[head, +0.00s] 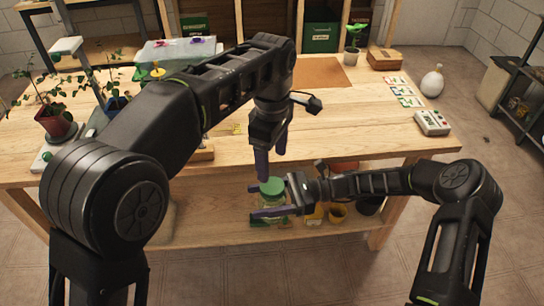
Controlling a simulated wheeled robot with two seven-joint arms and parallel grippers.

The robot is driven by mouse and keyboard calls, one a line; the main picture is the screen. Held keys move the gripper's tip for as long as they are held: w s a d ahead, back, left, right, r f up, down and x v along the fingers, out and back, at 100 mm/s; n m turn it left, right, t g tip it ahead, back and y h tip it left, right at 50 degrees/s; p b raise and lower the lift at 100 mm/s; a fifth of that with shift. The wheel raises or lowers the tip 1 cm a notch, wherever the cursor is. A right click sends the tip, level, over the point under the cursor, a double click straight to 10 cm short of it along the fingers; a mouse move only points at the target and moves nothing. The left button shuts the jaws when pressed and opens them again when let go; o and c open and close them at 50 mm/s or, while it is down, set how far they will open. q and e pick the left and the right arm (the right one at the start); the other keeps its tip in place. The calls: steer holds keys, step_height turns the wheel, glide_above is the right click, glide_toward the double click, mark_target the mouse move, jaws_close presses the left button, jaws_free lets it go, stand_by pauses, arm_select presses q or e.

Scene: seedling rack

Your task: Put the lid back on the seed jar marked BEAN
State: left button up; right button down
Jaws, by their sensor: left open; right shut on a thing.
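A clear glass jar (269,202) is between the purple fingers of my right gripper (254,202), which is shut on it and holds it upright in front of the table's front edge. A green lid (272,186) sits on top of the jar's mouth; whether it is fully seated I cannot tell. No BEAN marking is readable on the jar. My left gripper (271,164) is open and points down just above the lid, with no lid between its fingers.
The wooden table (340,115) has free room at its middle right. A potted seedling (52,118) stands at the left, seed packets (404,92) and a grey device (431,122) at the right.

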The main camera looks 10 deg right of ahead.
mark_target(272, 185)
arm_select(q)
steer(key=shift+n, duration=1)
steer(key=shift+f, duration=0.1)
steer(key=shift+a+f, duration=0.15)
steer(key=shift+f, duration=3.75)
steer(key=shift+c, duration=0.3)
